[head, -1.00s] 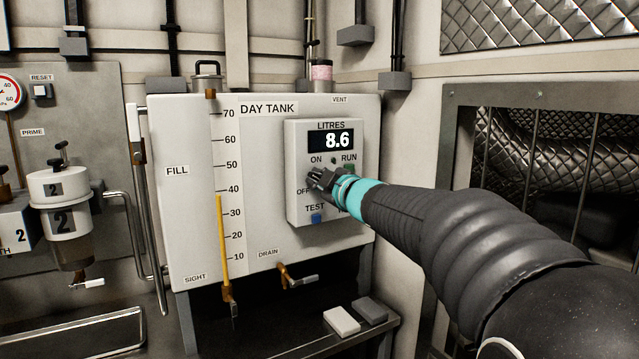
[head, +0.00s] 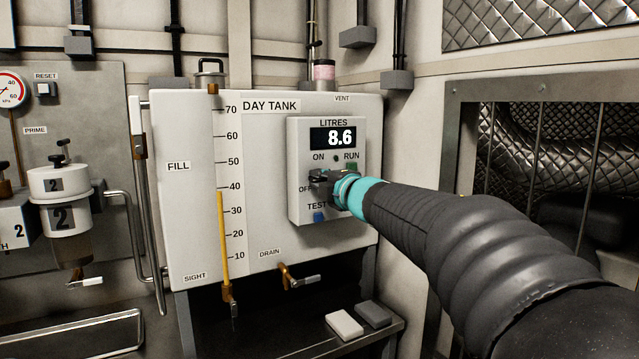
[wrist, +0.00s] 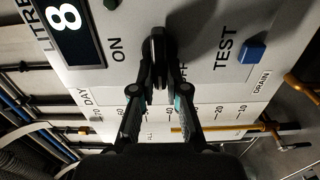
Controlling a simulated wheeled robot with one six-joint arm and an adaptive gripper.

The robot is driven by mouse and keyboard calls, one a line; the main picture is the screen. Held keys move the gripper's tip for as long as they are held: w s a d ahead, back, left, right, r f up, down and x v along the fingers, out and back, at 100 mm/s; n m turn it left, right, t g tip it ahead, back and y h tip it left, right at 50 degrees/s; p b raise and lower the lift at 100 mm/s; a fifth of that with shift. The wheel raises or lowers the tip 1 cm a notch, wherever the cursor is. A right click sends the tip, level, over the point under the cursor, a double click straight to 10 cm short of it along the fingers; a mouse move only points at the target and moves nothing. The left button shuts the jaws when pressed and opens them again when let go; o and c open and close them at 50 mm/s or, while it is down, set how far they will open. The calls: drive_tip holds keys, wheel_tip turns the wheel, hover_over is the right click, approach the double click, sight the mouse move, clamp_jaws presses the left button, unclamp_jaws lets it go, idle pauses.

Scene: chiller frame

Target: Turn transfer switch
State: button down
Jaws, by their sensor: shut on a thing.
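The transfer switch is a dark knob (wrist: 155,45) on the grey control box (head: 326,215), beside the ON and OFF labels. My gripper (head: 320,177) is at the knob in the head view and covers most of it. In the wrist view my gripper (wrist: 157,85) has its two fingers closed in on the knob, one on each side. OFF is partly hidden behind a finger. The display (head: 333,137) on the box reads 8.6.
A blue TEST button (head: 319,217) sits just below my gripper and a green RUN button (head: 351,168) just to its upper right. The day tank (head: 190,220) carries a yellow sight level and a drain valve (head: 290,277). A metal grille frame (head: 462,150) stands at the right.

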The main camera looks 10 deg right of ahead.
idle(0.4)
drive_tip(key=c, duration=1.2)
unclamp_jaws()
drive_tip(key=shift+s, duration=0.1)
drive_tip(key=v, duration=1.1)
drive_tip(key=shift+s+d, duration=0.15)
drive_tip(key=shift+s, duration=0.2)
drive_tip(key=shift+d, duration=0.1)
